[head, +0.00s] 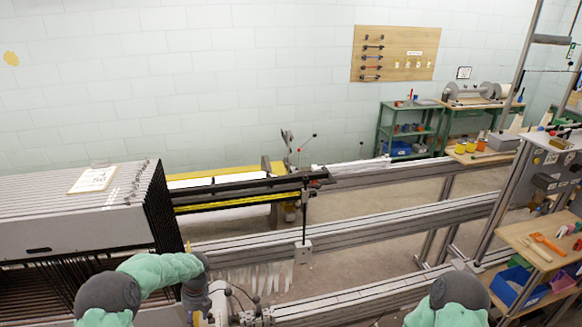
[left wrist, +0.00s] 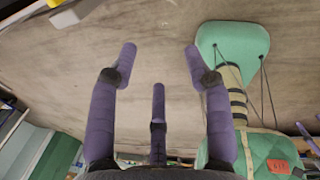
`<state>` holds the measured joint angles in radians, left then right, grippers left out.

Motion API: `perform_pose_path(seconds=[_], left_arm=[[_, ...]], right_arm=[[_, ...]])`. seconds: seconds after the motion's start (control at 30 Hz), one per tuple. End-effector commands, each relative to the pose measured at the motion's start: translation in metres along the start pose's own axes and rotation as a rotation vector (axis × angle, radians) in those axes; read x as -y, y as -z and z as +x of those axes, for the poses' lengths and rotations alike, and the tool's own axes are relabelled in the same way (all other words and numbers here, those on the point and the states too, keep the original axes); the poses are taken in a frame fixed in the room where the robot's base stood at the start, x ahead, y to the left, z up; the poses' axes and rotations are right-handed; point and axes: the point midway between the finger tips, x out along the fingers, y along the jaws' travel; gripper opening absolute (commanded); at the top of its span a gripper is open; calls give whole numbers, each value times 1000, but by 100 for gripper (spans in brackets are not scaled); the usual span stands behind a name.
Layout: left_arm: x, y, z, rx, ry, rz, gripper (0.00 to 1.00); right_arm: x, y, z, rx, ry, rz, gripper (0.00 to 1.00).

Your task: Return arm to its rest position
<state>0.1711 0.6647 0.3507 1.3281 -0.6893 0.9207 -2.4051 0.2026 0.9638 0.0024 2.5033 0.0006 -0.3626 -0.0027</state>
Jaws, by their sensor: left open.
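My left arm comes in at the lower left of the head view, bent in front of the grey frame stack (head: 80,222). Its gripper is not clearly seen there. In the left wrist view my left gripper (left wrist: 159,65) has its purple fingers spread apart, with nothing between them. Bare concrete floor (left wrist: 60,85) lies beyond the fingertips. In the head view only a rounded joint and green sleeve of my right arm show at the bottom right. Purple finger-like parts at the right edge of the left wrist view look like my right gripper (left wrist: 307,137), cut off by the edge.
Long grey rails (head: 400,222) run across the head view, close to my left arm. A black and yellow beam (head: 240,201) meets the frame stack. A wooden shelf cart (head: 530,240) with a blue bin (head: 512,285) stands at right. Floor shows between the rails.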

Motion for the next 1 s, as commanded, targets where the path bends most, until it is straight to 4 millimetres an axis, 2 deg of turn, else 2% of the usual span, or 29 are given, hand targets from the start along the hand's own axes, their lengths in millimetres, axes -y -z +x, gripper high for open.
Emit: perform_pose_path(seconds=[0.27, 0.57, 0.77, 1.0], left_arm=[[21, 21, 25, -29, 59, -141, 50], [54, 62, 64, -102, 147, -413, 50], [86, 112, 103, -214, 214, -747, 50], [121, 191, 148, -418, 239, -1331, 50]], right_arm=[[-2, 1, 7, -1, 0, 0, 56], [-7, 1, 18, 0, 0, 0, 56], [-11, 1, 32, 0, 0, 0, 56], [-19, 2, 52, 0, 0, 0, 56]])
